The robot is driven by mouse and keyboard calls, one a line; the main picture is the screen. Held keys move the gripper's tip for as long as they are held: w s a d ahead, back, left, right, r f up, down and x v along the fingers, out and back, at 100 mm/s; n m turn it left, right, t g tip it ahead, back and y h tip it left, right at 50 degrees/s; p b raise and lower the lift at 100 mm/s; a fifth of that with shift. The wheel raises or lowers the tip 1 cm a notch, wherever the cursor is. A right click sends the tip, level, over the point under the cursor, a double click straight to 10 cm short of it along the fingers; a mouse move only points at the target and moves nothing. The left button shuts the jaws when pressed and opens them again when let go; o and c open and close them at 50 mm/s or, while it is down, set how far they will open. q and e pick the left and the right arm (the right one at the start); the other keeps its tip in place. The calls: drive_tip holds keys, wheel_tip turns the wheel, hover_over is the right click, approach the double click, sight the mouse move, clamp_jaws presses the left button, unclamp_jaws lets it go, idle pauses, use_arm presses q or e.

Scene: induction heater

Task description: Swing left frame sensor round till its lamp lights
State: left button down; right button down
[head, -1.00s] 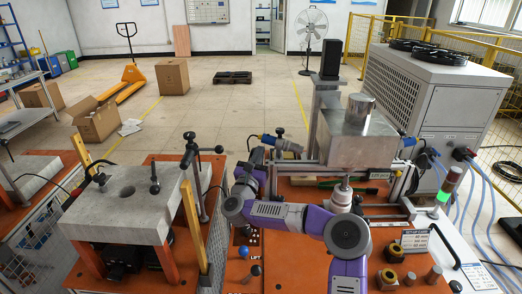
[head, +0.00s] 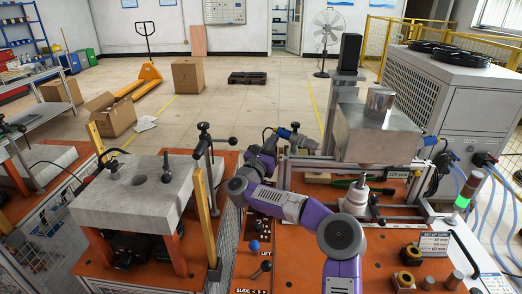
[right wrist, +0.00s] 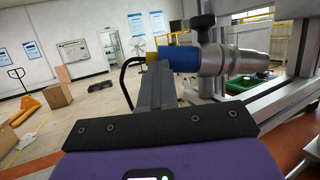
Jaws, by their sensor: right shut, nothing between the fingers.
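The left frame sensor (head: 296,137) is a blue and metal cylinder on the left side of the metal frame. In the right wrist view its blue body (right wrist: 178,59) has a yellow end with a black cable and sits in a grey clamp with a dark knob. I cannot make out a lit lamp on it. My right gripper (head: 270,146) is beside the sensor's cable end. Its dark fingers (right wrist: 157,68) are shut and empty, close to the yellow end; I cannot tell whether they touch it. My left gripper is not in view.
A stack light (head: 463,200) glows green at the right. A grey slab (head: 135,190) on orange legs stands left of my arm. Knobbed levers (head: 253,246) rise from the orange table.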

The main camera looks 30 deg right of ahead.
drive_tip(key=shift+d, duration=0.4)
drive_tip(key=v, duration=0.7)
drive_tip(key=shift+a, duration=0.3)
